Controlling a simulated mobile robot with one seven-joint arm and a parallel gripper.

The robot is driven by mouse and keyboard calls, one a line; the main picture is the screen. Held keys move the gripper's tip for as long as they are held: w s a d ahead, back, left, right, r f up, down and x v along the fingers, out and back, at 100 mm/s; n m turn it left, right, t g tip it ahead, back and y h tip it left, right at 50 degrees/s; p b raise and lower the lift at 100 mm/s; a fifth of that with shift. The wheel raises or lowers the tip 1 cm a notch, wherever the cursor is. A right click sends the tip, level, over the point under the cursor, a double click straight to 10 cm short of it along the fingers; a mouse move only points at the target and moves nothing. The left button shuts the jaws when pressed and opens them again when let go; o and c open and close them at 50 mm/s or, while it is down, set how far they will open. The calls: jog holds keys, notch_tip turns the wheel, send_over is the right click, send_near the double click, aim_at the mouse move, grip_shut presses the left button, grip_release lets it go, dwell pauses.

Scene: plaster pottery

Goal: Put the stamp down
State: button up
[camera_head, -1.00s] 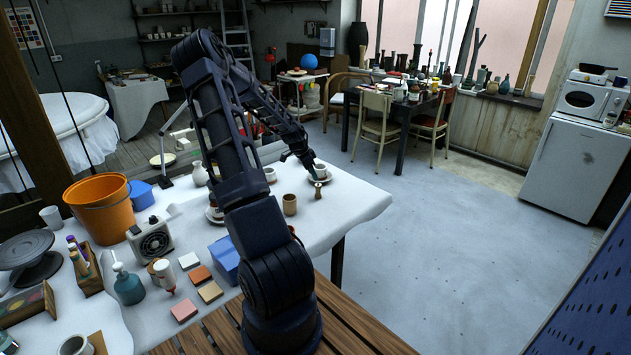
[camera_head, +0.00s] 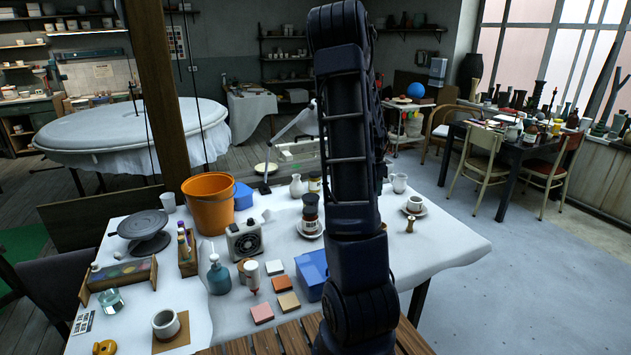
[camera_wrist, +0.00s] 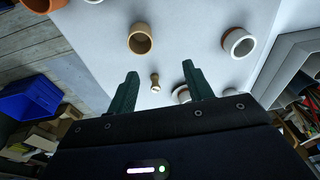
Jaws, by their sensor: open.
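The stamp (camera_head: 410,224), a small tan wooden piece with a narrow waist, stands on the white-covered table (camera_head: 455,245) near the cup and saucer. In the wrist view the stamp (camera_wrist: 155,82) shows beyond and between my green fingers, apart from them. My gripper (camera_wrist: 160,70) is open, with nothing between its fingers. In the head view my arm hides the gripper.
A white cup (camera_head: 415,203) on a saucer stands behind the stamp. In the wrist view a brown cup (camera_wrist: 140,38) and a pale cup (camera_wrist: 238,42) stand nearby. The table's right end is clear. An orange bucket (camera_head: 209,203) stands at left.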

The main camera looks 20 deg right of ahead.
jog(key=s+a+r+n+t+y, duration=0.1)
jog(key=s+a+r+n, duration=0.3)
jog(key=a+r, duration=0.5)
jog(key=s+a+r+n+t+y, duration=0.1)
jog(key=s+a+r+n, duration=0.35)
jog(key=a, duration=0.75)
jog(key=s+a+r+n+t, duration=0.1)
jog(key=s+a+r+n, duration=0.2)
jog(key=s+a, duration=0.4)
jog(key=s+a+r+n, duration=0.3)
jog(key=s+a+n, duration=0.3)
jog(key=s+a, duration=0.1)
jog(key=shift+s+r+t, duration=0.4)
jog(key=shift+s, duration=0.45)
